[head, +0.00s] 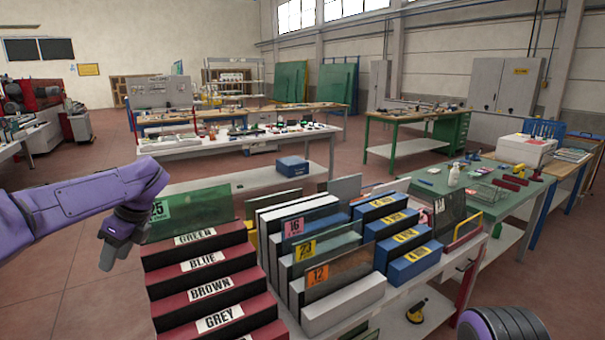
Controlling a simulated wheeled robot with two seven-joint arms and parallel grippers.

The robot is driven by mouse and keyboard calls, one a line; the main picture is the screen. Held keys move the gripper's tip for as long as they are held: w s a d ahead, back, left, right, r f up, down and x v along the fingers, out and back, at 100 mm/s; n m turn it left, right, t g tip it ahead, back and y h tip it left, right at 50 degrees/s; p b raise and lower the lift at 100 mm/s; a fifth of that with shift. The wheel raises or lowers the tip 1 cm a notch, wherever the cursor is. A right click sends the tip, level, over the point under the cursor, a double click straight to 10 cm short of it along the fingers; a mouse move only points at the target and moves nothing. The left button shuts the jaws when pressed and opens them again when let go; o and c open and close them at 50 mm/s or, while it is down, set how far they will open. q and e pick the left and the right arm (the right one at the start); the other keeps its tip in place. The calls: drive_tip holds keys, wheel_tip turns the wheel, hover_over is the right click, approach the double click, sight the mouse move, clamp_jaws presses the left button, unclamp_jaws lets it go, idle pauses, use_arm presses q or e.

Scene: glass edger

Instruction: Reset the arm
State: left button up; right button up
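My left arm (75,207) comes in from the left, purple and bent down at the wrist. My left gripper (110,256) hangs with its fingertips down, just left of the red stepped rack (160,285). It is seen side-on, so its finger gap cannot be made out. No object shows in it. A green glass pane (195,210) tagged 25 stands at the top of the rack, close to the right of the gripper. A rounded purple part of my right arm (500,325) shows at the bottom right. My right gripper is out of view.
Rack steps read GREEN, BLUE, BROWN, GREY. Beside them stand white and blue slotted blocks (345,312) with tagged panes. A green-topped table (470,205) with tools stands right, workbenches (240,140) behind. Open floor (60,280) lies left, below my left arm.

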use_arm(q)
wheel_tip(320, 180, down, 23)
drive_tip(key=s+m+t+y+b, duration=0.3)
drive_tip(key=m+y, duration=0.4)
drive_tip(key=m, duration=1)
drive_tip(key=s+d+f+m+t+h+b, duration=0.1)
drive_tip(key=s+d+f+m+t+h, duration=0.15)
drive_tip(key=s+f+m, duration=0.4)
drive_tip(key=s+d+f+m+t+h+b, duration=0.1)
drive_tip(key=s+d+f+m+t, duration=0.15)
drive_tip(key=f+m, duration=0.7)
drive_tip(key=s+d+f+m+g+h, duration=0.1)
drive_tip(key=s+f+m+h, duration=0.1)
drive_tip(key=s, duration=0.6)
drive_tip(key=s+d+f+m+g+h+b, duration=0.1)
drive_tip(key=s+d+f+m+h, duration=0.1)
drive_tip(key=s+f+m, duration=0.3)
drive_tip(key=s+d+f+m+g+h+b, duration=0.1)
drive_tip(key=s+m, duration=0.5)
drive_tip(key=s, duration=0.6)
wheel_tip(320, 180, down, 3)
drive_tip(key=shift+d+r+g+h, duration=0.2)
drive_tip(key=shift+d+g+h, duration=0.1)
drive_tip(key=shift+d+h, duration=0.15)
drive_tip(key=shift+w, duration=0.15)
